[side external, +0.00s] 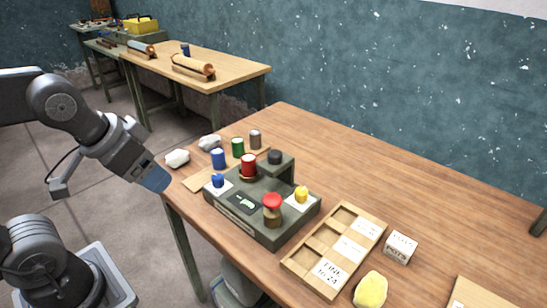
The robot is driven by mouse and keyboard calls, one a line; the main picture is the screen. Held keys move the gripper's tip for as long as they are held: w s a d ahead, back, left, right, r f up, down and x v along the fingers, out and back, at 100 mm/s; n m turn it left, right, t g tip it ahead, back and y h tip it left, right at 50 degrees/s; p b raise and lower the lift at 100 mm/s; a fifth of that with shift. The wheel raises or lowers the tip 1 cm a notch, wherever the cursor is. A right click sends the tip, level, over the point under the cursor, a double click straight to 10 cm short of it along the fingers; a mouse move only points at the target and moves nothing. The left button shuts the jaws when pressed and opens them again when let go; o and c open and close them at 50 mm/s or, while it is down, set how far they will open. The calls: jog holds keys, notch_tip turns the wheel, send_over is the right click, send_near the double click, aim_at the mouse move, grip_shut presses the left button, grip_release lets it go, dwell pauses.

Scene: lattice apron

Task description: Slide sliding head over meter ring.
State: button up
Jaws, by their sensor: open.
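A grey-green apparatus (268,229) stands on the wooden table, with a raised block at its back. A small dark panel (243,203) with a pale mark lies on its top. A red cylinder (248,166) stands on a brass-coloured base, and a red-topped brass post (272,209) stands at the front. A blue knob (217,181) and a yellow knob (301,195) sit on white patches. I cannot tell which parts are the sliding head and the meter ring. My gripper (156,182) is open, off the table's left edge, apart from the apparatus; its fingers are hard to make out.
Blue (218,158), green (238,147) and grey (255,139) cylinders stand behind the apparatus, near white lumps (177,158). A compartmented wooden tray (311,263), a labelled white block (401,248) and a yellow lump (370,289) lie to the right. The back right tabletop is clear.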

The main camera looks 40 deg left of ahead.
jog(key=shift+c, duration=0.4)
jog(key=w+r+n+g, duration=0.2)
jog(key=w+r, duration=0.3)
jog(key=w, duration=0.3)
jog(key=n+g, duration=0.4)
jog(key=n, duration=0.3)
send_over(275, 152)
notch_tip(275, 152, down, 2)
jog(key=f, duration=0.1)
notch_tip(275, 152, down, 13)
jog(key=shift+r, duration=0.2)
jog(key=shift+c, duration=0.2)
grip_shut()
jog(key=a, duration=0.9)
